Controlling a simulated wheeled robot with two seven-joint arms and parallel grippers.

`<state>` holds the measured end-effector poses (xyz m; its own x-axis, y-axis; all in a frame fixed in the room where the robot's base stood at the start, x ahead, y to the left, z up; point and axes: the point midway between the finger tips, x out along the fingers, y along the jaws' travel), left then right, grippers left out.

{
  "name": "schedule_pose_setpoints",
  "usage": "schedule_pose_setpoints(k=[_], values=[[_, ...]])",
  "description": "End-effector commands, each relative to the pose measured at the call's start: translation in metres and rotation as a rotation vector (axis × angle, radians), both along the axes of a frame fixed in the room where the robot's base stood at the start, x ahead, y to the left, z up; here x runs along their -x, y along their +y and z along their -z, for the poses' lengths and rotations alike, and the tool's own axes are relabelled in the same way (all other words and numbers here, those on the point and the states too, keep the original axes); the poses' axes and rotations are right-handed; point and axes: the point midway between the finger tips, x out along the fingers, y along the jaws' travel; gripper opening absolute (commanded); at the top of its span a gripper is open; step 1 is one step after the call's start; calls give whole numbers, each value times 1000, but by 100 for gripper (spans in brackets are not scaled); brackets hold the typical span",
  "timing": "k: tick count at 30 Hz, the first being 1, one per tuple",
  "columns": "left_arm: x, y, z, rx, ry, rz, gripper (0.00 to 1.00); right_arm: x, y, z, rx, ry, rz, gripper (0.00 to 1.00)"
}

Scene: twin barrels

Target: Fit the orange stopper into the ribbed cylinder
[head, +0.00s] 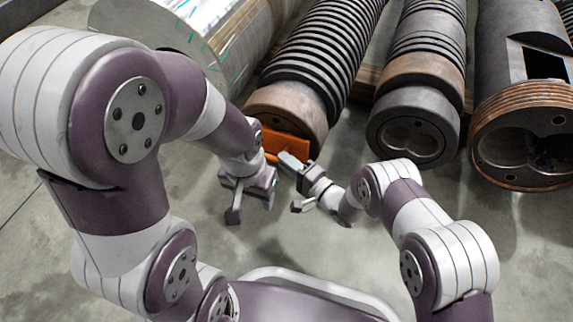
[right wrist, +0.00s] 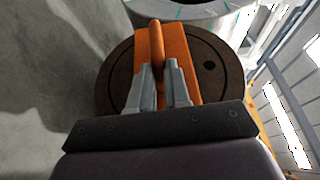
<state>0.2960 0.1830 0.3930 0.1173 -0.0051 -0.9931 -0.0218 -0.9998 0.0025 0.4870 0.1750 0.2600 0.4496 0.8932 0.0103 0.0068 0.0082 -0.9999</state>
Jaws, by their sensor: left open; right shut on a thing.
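The ribbed cylinder (head: 318,55) lies at the upper middle of the head view, with black ribs and a brown front end. The orange stopper (head: 288,147) is at that end face; in the right wrist view it is an orange block (right wrist: 182,60) with a raised grip, in front of the round brown face (right wrist: 120,75). My right gripper (head: 286,160) is shut on the stopper's grip, one finger on each side (right wrist: 161,82). I cannot tell how deep the stopper sits; its far side is hidden. My left gripper (head: 252,206) is open and empty, just below left of the stopper.
A second dark cylinder (head: 418,105) and a larger one with a copper-coloured threaded end (head: 525,125) lie to the right, with open recesses. A pale wrapped roll (head: 215,30) lies on the left. The grey concrete floor (head: 335,250) in front is clear.

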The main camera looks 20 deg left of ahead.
Motion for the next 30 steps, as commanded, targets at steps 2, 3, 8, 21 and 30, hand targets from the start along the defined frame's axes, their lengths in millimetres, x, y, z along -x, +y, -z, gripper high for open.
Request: schedule_pose_setpoints(k=[2, 3, 8, 21, 30], values=[[0, 0, 2, 0, 0, 0, 51, -3, 0, -1, -3, -4, 0, 0], [0, 0, 2, 0, 0, 0, 51, -4, 0, -1, -2, -4, 0, 0], [0, 0, 4, 0, 0, 0, 51, -7, 0, -1, -1, -4, 0, 0], [0, 0, 0, 0, 0, 0, 51, -5, -3, -1, 2, 2, 1, 46], [0, 0, -50, 0, 0, 0, 51, 25, -66, -8, 2, 5, 6, 46]])
